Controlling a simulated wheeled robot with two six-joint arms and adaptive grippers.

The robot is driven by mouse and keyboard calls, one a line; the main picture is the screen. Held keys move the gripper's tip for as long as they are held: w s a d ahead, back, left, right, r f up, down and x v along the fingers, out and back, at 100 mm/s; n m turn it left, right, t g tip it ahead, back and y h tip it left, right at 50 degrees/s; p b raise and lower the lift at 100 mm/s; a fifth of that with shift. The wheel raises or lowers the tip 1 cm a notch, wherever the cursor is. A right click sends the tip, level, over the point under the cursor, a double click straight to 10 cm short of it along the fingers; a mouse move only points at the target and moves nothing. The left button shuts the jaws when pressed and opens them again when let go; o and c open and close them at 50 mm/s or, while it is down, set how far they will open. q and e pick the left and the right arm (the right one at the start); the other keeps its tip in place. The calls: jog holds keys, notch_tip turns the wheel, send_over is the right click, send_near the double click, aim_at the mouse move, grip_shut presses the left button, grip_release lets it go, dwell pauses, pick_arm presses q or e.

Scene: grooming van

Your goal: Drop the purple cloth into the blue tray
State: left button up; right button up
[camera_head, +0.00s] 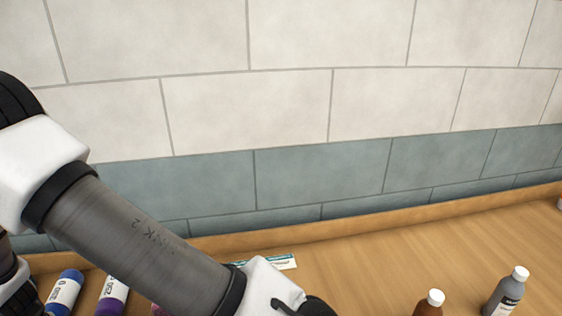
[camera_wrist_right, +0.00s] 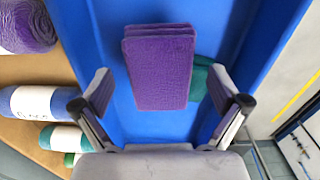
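The purple cloth (camera_wrist_right: 160,70) is a folded rectangular pad in the right wrist view. It lies over the blue tray (camera_wrist_right: 245,40), with a green cloth (camera_wrist_right: 201,80) partly hidden behind its right side. My right gripper (camera_wrist_right: 162,88) is open, with one finger on each side of the purple cloth and a visible gap to both edges. I cannot tell whether the purple cloth rests on the green one or is above it. The head view shows neither the purple cloth nor the tray. My left gripper is not in view.
A purple roll (camera_wrist_right: 28,25), a blue roll (camera_wrist_right: 40,102) and a green roll (camera_wrist_right: 65,138) lie left of the tray. In the head view, a brown bottle (camera_head: 430,303) and a grey bottle (camera_head: 505,292) stand on the wooden counter (camera_head: 400,245) before a tiled wall.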

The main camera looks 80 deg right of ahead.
jog(key=shift+w+f, duration=0.1)
jog(key=shift+w, duration=0.05)
notch_tip(320, 180, up, 12)
dwell(0.4)
dwell(0.6)
